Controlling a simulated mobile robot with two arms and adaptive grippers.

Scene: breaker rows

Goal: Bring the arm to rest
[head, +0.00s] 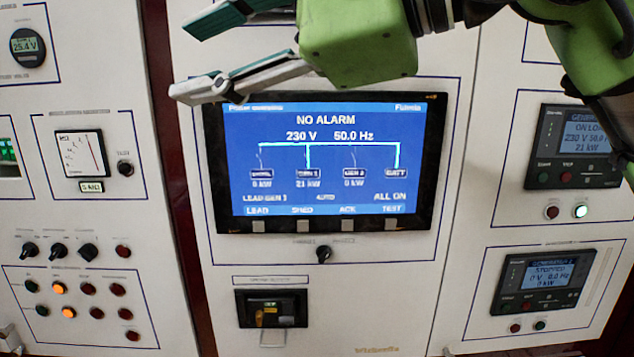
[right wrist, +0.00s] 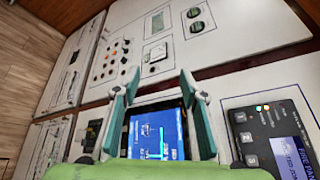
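My right arm, with green links, comes in from the upper right of the head view. My right gripper (head: 186,60) points left, with its two fingers spread apart and nothing between them. It is in front of the top edge of the display screen (head: 322,165), which reads NO ALARM, 230 V and 50.0 Hz. In the right wrist view the open fingers (right wrist: 158,84) stand on both sides of the lit screen (right wrist: 156,137). I cannot tell how far the fingers are from the panel. My left gripper is not in view.
A panel with a gauge (head: 82,153), knobs and lamps is at left. Two controllers, the upper (head: 580,147) and the lower (head: 543,282), are at right. A black switch unit (head: 271,308) sits below the screen. A wooden floor (right wrist: 25,60) shows in the right wrist view.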

